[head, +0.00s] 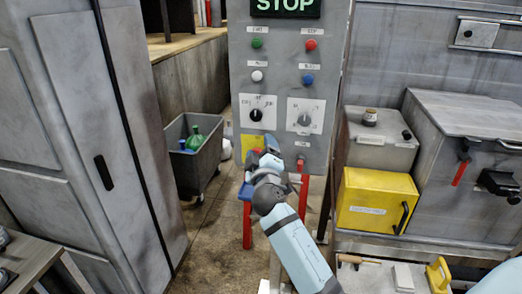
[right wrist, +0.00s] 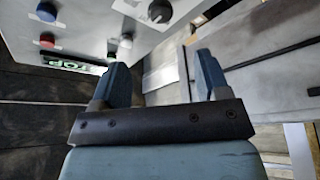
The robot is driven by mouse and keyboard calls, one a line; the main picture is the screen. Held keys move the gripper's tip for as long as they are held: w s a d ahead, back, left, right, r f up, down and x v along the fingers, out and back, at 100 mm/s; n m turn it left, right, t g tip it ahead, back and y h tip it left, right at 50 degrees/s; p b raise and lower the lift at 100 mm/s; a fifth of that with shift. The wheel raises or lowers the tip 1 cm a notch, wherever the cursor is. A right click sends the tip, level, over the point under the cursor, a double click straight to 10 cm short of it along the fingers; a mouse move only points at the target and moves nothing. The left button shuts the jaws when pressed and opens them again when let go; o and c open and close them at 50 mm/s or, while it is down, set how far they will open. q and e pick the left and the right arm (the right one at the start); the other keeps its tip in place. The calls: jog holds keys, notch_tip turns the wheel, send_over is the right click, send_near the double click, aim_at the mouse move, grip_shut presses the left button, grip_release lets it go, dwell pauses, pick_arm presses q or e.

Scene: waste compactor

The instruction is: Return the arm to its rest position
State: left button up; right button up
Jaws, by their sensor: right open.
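My right arm reaches forward from the lower right in the head view. Its gripper (head: 262,160) is in front of the lower part of the grey control panel (head: 270,100), below the dials. In the right wrist view the right gripper (right wrist: 160,85) has its two blue fingers apart, with nothing between them. The panel, with its knobs and a dial, shows beyond the fingers in that view. I cannot tell whether the gripper touches the panel. My left gripper is not in view.
The panel stands on red legs. A grey wheeled bin (head: 200,165) with bottles is behind it at left. A tall grey cabinet (head: 90,120) fills the left. A yellow box (head: 372,200) and a grey machine (head: 465,150) are at right. Tools lie on a shelf at lower right.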

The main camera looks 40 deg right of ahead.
dwell(0.3)
jog(key=s+a+f+g+y, duration=0.1)
jog(key=s+a+f+y, duration=0.25)
jog(key=f, duration=0.35)
jog(key=s+a+f+n+g+y+p, duration=0.1)
jog(key=s+a+f+y, duration=0.1)
jog(key=s+a+f, duration=0.35)
jog(key=s+a+f+g+y, duration=0.1)
jog(key=s+a+f+y, duration=0.15)
jog(key=f, duration=0.65)
jog(key=s+a+f+g+y, duration=0.1)
jog(key=s+a+f+y, duration=0.1)
jog(key=s, duration=0.4)
jog(key=s+a+f+m+g+y, duration=0.1)
jog(key=s+a+f, duration=0.3)
jog(key=s+f, duration=0.2)
jog(key=s+a+f+m+g+y, duration=0.1)
jog(key=s+a+f+g+y, duration=0.1)
jog(key=s, duration=0.4)
notch_tip(320, 180, down, 2)
jog(key=shift+a+y+p, duration=0.3)
jog(key=shift+a+p, duration=0.1)
jog(key=shift+a, duration=0.05)
